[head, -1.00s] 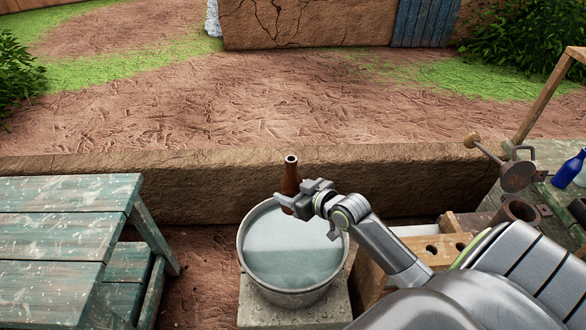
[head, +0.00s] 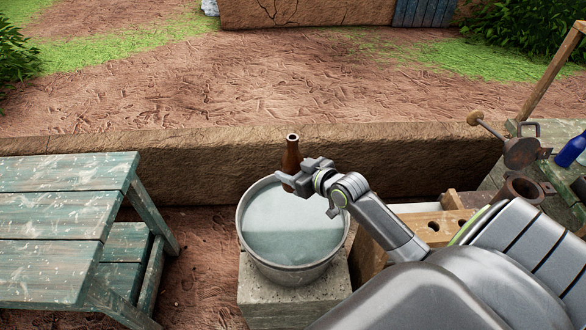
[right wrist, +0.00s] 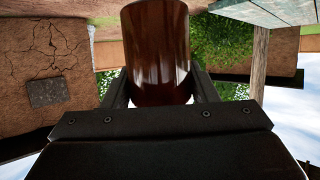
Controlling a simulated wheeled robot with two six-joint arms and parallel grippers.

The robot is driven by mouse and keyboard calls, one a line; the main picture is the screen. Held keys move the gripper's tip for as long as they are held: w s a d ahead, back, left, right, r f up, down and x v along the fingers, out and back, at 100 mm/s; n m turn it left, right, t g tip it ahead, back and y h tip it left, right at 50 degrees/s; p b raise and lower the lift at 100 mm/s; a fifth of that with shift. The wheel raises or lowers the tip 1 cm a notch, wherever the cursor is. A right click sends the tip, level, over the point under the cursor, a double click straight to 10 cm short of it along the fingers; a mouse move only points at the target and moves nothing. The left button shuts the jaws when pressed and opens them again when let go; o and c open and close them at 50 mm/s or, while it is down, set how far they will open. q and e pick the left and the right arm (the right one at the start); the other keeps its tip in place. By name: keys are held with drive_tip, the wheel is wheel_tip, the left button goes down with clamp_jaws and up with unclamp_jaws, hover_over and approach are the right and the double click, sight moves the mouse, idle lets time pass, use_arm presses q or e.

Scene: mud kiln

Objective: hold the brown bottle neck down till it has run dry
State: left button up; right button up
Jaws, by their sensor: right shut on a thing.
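The brown bottle (head: 292,158) is upright, neck up, at the far rim of a metal tub of water (head: 243,245) in the head view. My right gripper (head: 291,182) is shut on the bottle's body. In the right wrist view the brown bottle (right wrist: 157,50) fills the space between the two dark fingers, and the picture is upside down. The bottle's lower end is hidden behind the gripper in the head view. My left gripper is not in view.
The tub stands on a stone block (head: 262,304). A worn green table (head: 50,225) is on the left. A wooden rack with holes (head: 432,228) is right of the tub. A blue bottle (head: 571,150) and rusty metal tools stand at far right. A low mud wall (head: 200,172) runs behind.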

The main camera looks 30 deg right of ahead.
drive_tip(key=shift+m+y, duration=0.4)
drive_tip(key=shift+m, duration=0.3)
drive_tip(key=shift+f+m+y+b, duration=0.1)
drive_tip(key=shift+m+y+b, duration=0.4)
drive_tip(key=shift+m+b, duration=0.2)
drive_tip(key=shift+f+m+y+b, duration=0.1)
drive_tip(key=shift+m+y+b, duration=0.6)
drive_tip(key=shift+m+b, duration=0.35)
drive_tip(key=shift+r+m, duration=0.25)
drive_tip(key=m+y+b, duration=0.1)
drive_tip(key=b, duration=0.1)
drive_tip(key=m+y+b, duration=0.1)
drive_tip(key=m+b, duration=0.1)
drive_tip(key=m+y+b, duration=0.1)
drive_tip(key=m+b, duration=0.1)
drive_tip(key=b, duration=0.1)
drive_tip(key=shift+f+t, duration=0.3)
drive_tip(key=shift+t, duration=0.1)
drive_tip(key=shift+r+m+b, duration=0.1)
drive_tip(key=shift+m+b, duration=0.2)
drive_tip(key=shift+b, duration=0.1)
drive_tip(key=shift+r+y, duration=0.2)
drive_tip(key=shift+y, duration=0.1)
